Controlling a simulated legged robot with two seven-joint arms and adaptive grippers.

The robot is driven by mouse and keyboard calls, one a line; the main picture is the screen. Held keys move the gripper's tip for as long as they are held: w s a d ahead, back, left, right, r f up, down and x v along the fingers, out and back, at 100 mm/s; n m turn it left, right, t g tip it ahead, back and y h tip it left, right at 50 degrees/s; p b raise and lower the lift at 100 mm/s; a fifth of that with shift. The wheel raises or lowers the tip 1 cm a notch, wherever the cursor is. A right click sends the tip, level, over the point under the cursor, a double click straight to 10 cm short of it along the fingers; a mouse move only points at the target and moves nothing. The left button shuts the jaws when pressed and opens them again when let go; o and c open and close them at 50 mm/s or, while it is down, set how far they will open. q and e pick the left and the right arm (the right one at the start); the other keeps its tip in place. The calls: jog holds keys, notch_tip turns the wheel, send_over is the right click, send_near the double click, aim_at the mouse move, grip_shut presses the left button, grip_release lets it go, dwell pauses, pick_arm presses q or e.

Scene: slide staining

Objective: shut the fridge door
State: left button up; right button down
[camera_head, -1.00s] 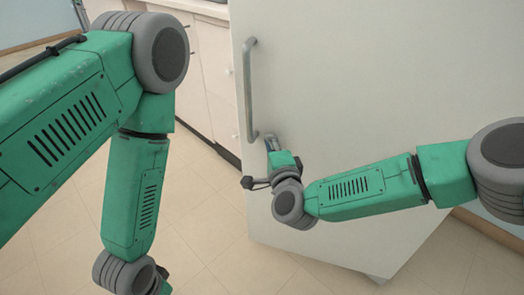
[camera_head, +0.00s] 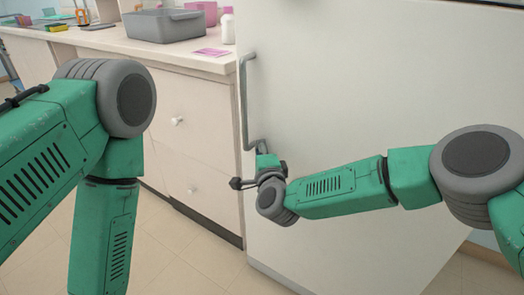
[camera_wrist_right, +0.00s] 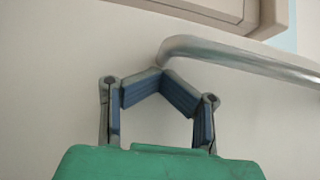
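The fridge door (camera_head: 350,90) is a large pale panel filling the middle and right of the head view. I cannot tell how wide any gap at its edge is. Its long grey bar handle (camera_head: 243,105) runs upright near the left edge; the handle (camera_wrist_right: 240,55) also crosses the upper right of the wrist view. My right gripper (camera_head: 264,161) is at the handle's lower end, in front of the door. In the wrist view its blue-padded fingers (camera_wrist_right: 158,74) meet at the tips with nothing between them, close to the handle's end. My left gripper is out of view.
A counter (camera_head: 120,42) with white drawers stands left of the door. It carries a grey bin (camera_head: 165,25), a white bottle (camera_head: 228,26) and a pink paper (camera_head: 211,52). Tiled floor (camera_head: 175,265) shows between the drawers and the door.

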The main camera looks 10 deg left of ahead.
jog(key=v, duration=1.2)
jog(key=s+d+f+n+g+h, duration=0.1)
jog(key=s+d+f+n+g, duration=0.4)
jog(key=s+d+f, duration=0.5)
jog(key=s+d+f+n+g+h, duration=0.1)
jog(key=s+d+f+n+g, duration=0.45)
jog(key=s+f, duration=0.5)
jog(key=s+d+f+n+g+h, duration=0.1)
jog(key=s+d+n+g+h, duration=0.15)
jog(key=s+d, duration=0.55)
jog(key=s+d+f+n+g+h, duration=0.1)
jog(key=s+d+f+g+h, duration=0.3)
jog(key=d, duration=0.7)
pick_arm(q)
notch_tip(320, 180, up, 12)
jog(key=p, duration=1.2)
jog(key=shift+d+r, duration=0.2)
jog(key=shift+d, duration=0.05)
pick_arm(e)
notch_tip(320, 180, up, 15)
jog(key=s+d+t+y, duration=0.1)
jog(key=s, duration=0.1)
jog(key=shift+d+f+y, duration=0.2)
jog(key=shift+d+y, duration=0.05)
jog(key=shift+y, duration=0.1)
